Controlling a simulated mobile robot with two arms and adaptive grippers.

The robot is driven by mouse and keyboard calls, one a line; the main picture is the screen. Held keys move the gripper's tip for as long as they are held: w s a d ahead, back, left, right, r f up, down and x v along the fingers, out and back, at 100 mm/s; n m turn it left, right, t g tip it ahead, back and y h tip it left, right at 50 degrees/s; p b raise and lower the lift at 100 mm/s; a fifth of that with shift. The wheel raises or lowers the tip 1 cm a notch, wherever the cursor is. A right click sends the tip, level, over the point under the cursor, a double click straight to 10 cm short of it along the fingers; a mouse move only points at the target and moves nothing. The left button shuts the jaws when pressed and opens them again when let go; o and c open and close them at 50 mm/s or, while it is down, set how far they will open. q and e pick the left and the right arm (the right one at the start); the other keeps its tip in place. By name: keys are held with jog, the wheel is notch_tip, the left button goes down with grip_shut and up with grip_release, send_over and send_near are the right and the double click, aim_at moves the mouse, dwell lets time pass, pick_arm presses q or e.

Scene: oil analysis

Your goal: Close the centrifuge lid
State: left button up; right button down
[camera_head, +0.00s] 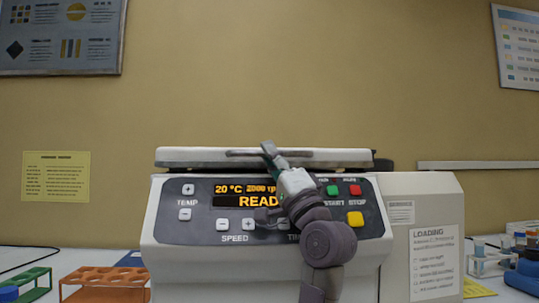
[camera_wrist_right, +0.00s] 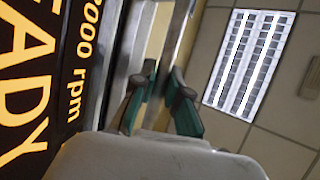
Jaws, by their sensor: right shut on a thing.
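The centrifuge (camera_head: 160,225) stands on the bench, its front panel lit with "20 °C", "2000 rpm" and "READY", partly covered by my arm. Its white lid (camera_head: 200,156) lies nearly level across the top, with a dark line under its front edge. I cannot tell whether it is fully seated. My right gripper (camera_head: 270,150) reaches up in front of the panel and is shut on the front edge of the lid. In the right wrist view, the teal-padded fingers (camera_wrist_right: 160,82) close around the pale lid edge (camera_wrist_right: 180,35). My left gripper is not in view.
Orange (camera_head: 103,276) and green (camera_head: 30,280) tube racks stand at the left. A side housing with a "LOADING" sheet (camera_head: 435,262) is at the right, with a small tube rack (camera_head: 490,265) beyond it. The space above the lid is clear up to the wall.

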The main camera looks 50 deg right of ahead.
jog(key=shift+w+f, duration=0.25)
jog(key=shift+f, duration=0.1)
jog(key=c, duration=1.5)
grip_release()
jog(key=shift+s, duration=0.1)
jog(key=shift+o, duration=0.2)
jog(key=v, duration=1.2)
jog(key=shift+s+r, duration=0.1)
